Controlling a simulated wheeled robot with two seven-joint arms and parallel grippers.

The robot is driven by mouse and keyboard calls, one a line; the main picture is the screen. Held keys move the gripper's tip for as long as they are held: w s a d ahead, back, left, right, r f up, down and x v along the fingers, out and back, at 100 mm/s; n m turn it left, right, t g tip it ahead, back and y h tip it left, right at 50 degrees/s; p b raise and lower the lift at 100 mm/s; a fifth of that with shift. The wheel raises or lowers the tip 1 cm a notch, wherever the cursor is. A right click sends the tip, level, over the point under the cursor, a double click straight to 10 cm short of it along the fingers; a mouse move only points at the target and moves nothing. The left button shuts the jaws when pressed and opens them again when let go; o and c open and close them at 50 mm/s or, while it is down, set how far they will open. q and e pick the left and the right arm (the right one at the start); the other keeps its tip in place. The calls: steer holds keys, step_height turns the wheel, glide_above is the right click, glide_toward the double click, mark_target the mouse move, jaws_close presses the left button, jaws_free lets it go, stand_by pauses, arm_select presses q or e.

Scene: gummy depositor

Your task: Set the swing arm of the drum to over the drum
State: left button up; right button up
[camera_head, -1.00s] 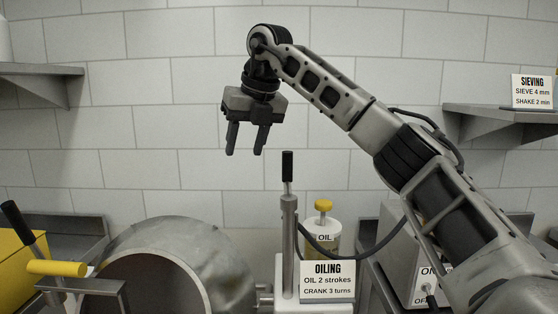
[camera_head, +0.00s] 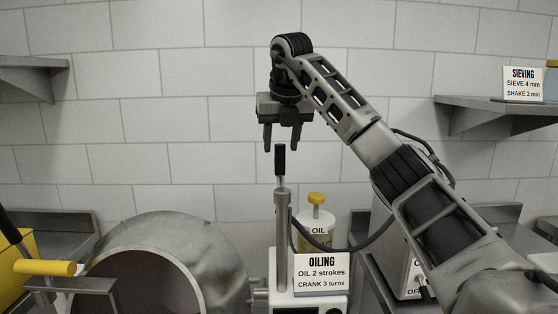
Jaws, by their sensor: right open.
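The metal drum (camera_head: 222,255) lies at the lower left with its round opening facing me. Beside it on the right stands a grey metal post (camera_head: 282,225) with a black grip (camera_head: 280,160) on top, on a white base. It looks like the swing arm, though I cannot tell which way any arm on it points. My right gripper (camera_head: 282,143) is open and empty, fingers pointing down. In the picture its fingertips are just above and either side of the black grip's top; I cannot tell the depth between them. My left gripper is not in view.
An oil bottle (camera_head: 317,228) with a yellow cap and an OILING sign (camera_head: 321,270) stand right of the post. A black hose curves rightward there. A yellow handle (camera_head: 45,267) and a dark rod are at the left. Wall shelves (camera_head: 490,103) flank the clear tiled wall.

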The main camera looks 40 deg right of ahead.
mark_target(279, 159)
steer(key=x, duration=0.5)
steer(key=shift+w+f, duration=0.1)
steer(key=shift+f, duration=0.1)
jaws_close()
